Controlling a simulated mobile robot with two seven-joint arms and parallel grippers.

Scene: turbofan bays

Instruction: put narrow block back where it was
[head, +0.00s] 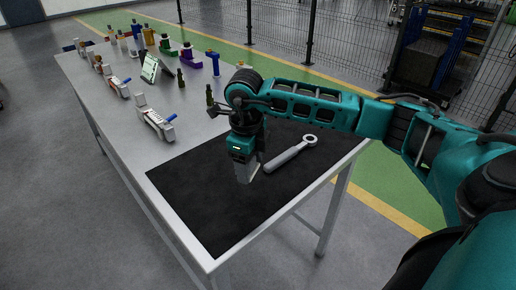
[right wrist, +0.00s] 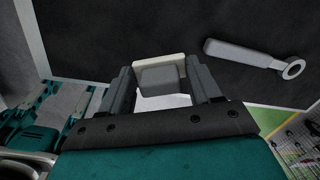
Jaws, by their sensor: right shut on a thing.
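My right gripper (head: 245,172) is over the black mat (head: 195,195) at the near end of the table, pointing down. In the right wrist view its two fingers (right wrist: 162,72) are shut on a small block (right wrist: 158,82), grey with a pale cream far edge, which I take as the narrow block. In the head view the block is hard to tell from the fingertips. I cannot tell whether it touches the mat. My left gripper is not in view.
A grey ring-ended wrench (head: 290,154) lies on the mat right of the gripper; it also shows in the right wrist view (right wrist: 245,54). A white clamp-like fixture (head: 155,123) and several coloured parts stand farther back on the table (head: 95,78). The mat's near-left part is clear.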

